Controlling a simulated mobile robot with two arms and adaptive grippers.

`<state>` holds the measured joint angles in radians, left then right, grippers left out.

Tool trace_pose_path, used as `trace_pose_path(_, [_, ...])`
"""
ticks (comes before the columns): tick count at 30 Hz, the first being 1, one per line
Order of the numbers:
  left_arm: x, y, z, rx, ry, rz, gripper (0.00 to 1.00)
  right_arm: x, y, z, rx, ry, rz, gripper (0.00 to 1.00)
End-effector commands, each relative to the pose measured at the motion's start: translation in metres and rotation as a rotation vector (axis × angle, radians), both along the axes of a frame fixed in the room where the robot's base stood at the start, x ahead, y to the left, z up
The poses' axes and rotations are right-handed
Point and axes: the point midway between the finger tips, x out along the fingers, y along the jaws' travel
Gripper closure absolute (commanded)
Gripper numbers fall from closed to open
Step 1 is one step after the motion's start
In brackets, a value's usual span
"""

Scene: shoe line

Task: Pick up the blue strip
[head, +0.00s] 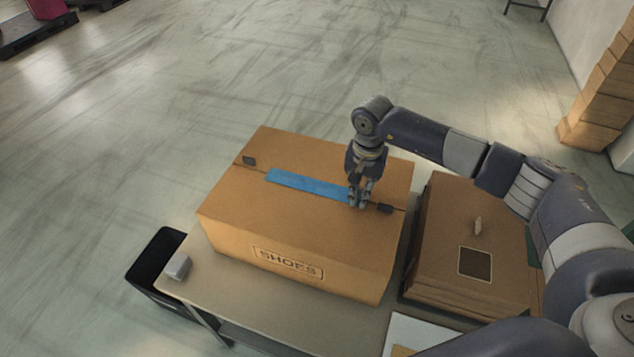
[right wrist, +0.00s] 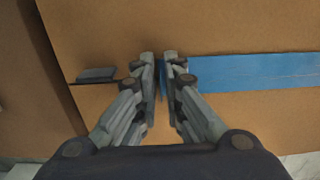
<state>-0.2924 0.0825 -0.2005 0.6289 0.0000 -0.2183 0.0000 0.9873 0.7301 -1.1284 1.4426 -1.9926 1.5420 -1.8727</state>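The blue strip (head: 310,185) lies along the seam on top of the large cardboard shoe box (head: 265,212). My right gripper (head: 359,200) is at the strip's right end in the head view, pointing down at the box top. In the right wrist view, its fingers (right wrist: 161,75) are close together with a sliver of blue between them, at the end of the strip (right wrist: 255,72). The fingers look closed on that end, and the rest of the strip lies flat on the box. My left gripper is not in view.
The box stands on a table (head: 215,268). A black bin (head: 152,262) stands at the table's left. Open floor lies beyond.

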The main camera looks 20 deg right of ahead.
Motion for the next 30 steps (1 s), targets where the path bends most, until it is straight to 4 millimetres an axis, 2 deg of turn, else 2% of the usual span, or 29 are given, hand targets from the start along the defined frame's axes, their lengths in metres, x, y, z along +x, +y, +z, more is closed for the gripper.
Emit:
trace_pose_path(5, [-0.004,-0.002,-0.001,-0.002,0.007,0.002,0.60,0.000,0.000,-0.001,0.000,-0.001,0.000,0.91])
trace_pose_path(6, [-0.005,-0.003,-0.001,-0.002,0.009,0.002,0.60,0.000,0.000,0.000,0.000,-0.001,0.000,0.98])
trace_pose_path(7, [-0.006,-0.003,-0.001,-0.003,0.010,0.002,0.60,0.000,0.000,0.000,0.000,-0.001,0.000,1.00])
trace_pose_path(20, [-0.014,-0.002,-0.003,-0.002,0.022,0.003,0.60,0.001,0.000,0.001,0.000,-0.001,0.000,1.00])
trace_pose_path(26, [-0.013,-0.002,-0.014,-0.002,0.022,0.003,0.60,0.001,0.000,0.014,0.000,-0.005,0.001,1.00])
trace_pose_path(29, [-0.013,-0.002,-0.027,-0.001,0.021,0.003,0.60,0.002,0.000,0.030,0.000,-0.009,0.001,1.00])
trace_pose_path(30, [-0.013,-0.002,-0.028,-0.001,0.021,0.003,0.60,-0.004,0.000,0.033,-0.001,-0.003,0.003,1.00])
